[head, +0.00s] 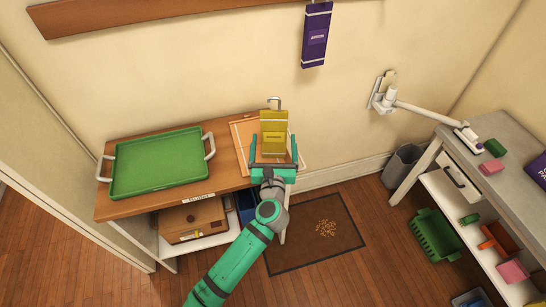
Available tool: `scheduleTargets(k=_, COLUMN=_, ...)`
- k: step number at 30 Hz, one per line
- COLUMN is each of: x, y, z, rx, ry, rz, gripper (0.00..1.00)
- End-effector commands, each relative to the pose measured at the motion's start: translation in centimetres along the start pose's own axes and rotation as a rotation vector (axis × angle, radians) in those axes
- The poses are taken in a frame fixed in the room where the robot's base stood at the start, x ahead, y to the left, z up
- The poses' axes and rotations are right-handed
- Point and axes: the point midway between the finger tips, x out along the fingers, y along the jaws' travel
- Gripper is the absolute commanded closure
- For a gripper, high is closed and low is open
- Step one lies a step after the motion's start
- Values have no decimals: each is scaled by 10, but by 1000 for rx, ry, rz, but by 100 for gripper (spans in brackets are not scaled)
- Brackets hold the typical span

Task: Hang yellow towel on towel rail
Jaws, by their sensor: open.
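The yellow towel (273,134) looks like a flat, upright yellow piece with a small printed label. A light metal hook shape shows at its top. It stands just beyond my gripper, in front of the wooden board. My gripper (273,155) is teal and open, with one finger at each side of the towel's lower part. I cannot tell whether the fingers touch it. A white wall-mounted bar (425,112) sticks out from the wall at the right and may be the towel rail. Its far end is over the grey table.
A green tray (160,163) lies on the wooden shelf (115,208) at the left. A purple labelled piece (316,38) hangs from the wooden wall strip (150,14). A grey bin (404,164) and grey table (485,150) stand at the right. A brown mat (315,237) lies on the floor.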

Motion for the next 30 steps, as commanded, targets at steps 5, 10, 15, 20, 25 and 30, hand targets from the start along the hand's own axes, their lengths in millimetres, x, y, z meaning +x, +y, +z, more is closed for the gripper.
scheduleTargets(k=5, x=-26, y=2, z=1, rx=1, ry=-1, rz=1, gripper=12)
scheduleTargets(k=10, x=-55, y=2, z=0, rx=1, ry=-1, rz=1, gripper=12)
scheduleTargets(k=15, x=-79, y=1, z=0, rx=1, ry=-1, rz=0, gripper=12)
scheduleTargets(k=20, x=-92, y=0, z=0, rx=-1, ry=0, rz=0, gripper=12)
scheduleTargets(k=25, x=-96, y=0, z=0, rx=-1, ry=0, rz=1, gripper=12)
scheduleTargets(k=30, x=-94, y=-3, z=2, rx=-13, ry=-4, rz=-3, gripper=12)
